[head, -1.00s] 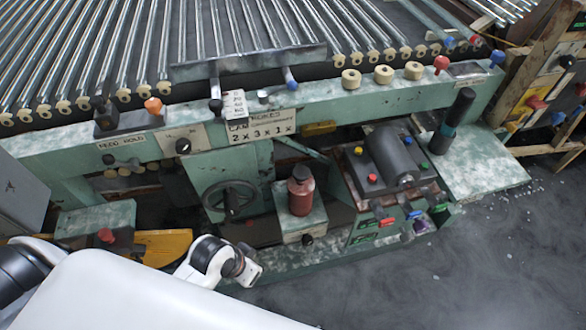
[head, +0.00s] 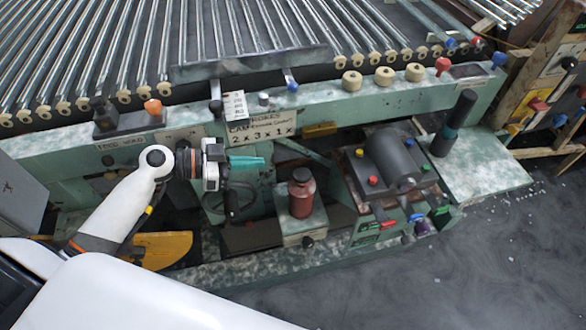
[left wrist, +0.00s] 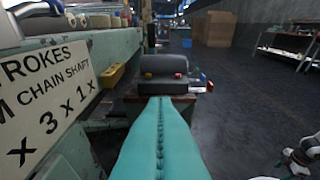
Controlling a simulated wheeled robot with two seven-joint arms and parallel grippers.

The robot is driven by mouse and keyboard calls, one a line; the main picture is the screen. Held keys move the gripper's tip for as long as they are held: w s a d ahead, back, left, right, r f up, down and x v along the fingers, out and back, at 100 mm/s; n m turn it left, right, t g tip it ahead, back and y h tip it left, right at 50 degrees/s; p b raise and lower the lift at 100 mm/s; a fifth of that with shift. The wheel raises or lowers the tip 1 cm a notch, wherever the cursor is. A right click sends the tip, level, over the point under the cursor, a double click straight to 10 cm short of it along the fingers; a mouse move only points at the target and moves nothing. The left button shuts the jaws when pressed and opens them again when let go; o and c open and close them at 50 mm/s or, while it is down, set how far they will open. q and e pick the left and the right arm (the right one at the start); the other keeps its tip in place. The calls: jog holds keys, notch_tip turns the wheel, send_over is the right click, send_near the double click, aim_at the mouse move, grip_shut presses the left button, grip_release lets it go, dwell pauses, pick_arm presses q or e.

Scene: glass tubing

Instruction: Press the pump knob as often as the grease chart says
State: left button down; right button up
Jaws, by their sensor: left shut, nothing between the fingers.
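The grease chart (head: 262,132) is a cream plate on the green machine front. Under stroke headings for cam, chain and shaft it reads 2 x, 3 x, 1 x; part of it also shows in the left wrist view (left wrist: 45,100). A red-brown bottle-shaped pump (head: 301,198) with a dark knob (head: 301,175) on top stands upright on a pale green block. My left gripper (head: 264,160) has teal fingers, shut and empty, pointing right just below the chart, left of and above the knob, apart from it. The closed fingers fill the lower middle of the left wrist view (left wrist: 160,100).
A white tag (head: 236,105) hangs at the chart's upper left; its print is too small to read. A handwheel (head: 214,200) is partly hidden behind my gripper. A dark cylinder unit (head: 390,158) with coloured knobs is right of the pump.

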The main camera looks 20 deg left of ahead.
pick_arm(q)
jog(key=shift+w+a+r, duration=0.1)
jog(key=shift+a+r, duration=0.05)
jog(key=shift+r, duration=0.05)
jog(key=p, duration=0.3)
send_over(294, 175)
notch_tip(294, 175, down, 2)
jog(key=shift+f, duration=0.15)
notch_tip(294, 175, down, 3)
jog(key=shift+r, duration=0.1)
jog(key=shift+f, duration=0.75)
